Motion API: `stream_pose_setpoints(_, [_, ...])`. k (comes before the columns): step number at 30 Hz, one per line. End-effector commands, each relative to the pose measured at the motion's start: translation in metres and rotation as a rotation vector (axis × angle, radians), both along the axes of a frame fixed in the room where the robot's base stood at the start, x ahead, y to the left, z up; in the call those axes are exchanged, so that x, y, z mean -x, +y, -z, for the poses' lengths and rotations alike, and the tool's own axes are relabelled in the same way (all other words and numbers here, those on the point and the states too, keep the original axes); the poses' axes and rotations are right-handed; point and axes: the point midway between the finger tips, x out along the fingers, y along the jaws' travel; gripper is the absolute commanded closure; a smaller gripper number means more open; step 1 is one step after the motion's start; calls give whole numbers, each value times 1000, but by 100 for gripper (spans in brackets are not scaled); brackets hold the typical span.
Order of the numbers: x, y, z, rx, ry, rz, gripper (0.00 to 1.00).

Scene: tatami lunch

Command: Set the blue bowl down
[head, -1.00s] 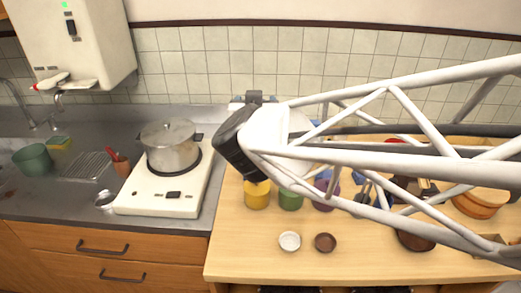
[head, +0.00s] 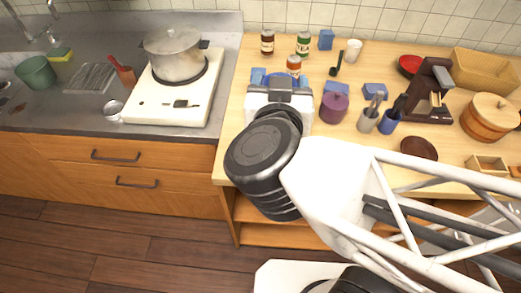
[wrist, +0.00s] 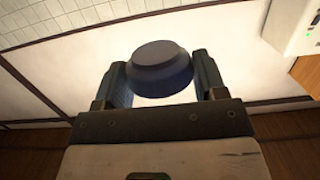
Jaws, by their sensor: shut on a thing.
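The blue bowl (wrist: 162,68) shows dark blue in the wrist view, between the two fingers of my gripper (wrist: 162,82). The fingers are shut on it, one on each side. In the head view my gripper (head: 281,80) is above the left part of the wooden counter (head: 233,125), pointing toward the tiled wall. The bowl cannot be made out clearly there, as the gripper and arm cover it.
A purple pot (head: 334,106), a grey cup (head: 368,120) and a blue cup (head: 389,121) stand right of my gripper. Jars (head: 303,43) stand behind it. A brown bowl (head: 419,149) lies near the front. The stove (head: 200,95) with a steel pot (head: 174,54) is left.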

Motion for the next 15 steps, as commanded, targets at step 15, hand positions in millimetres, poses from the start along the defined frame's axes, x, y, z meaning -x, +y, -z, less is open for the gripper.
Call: stream_pose_setpoints(15, [54,-31,41,0,-1,-2,59])
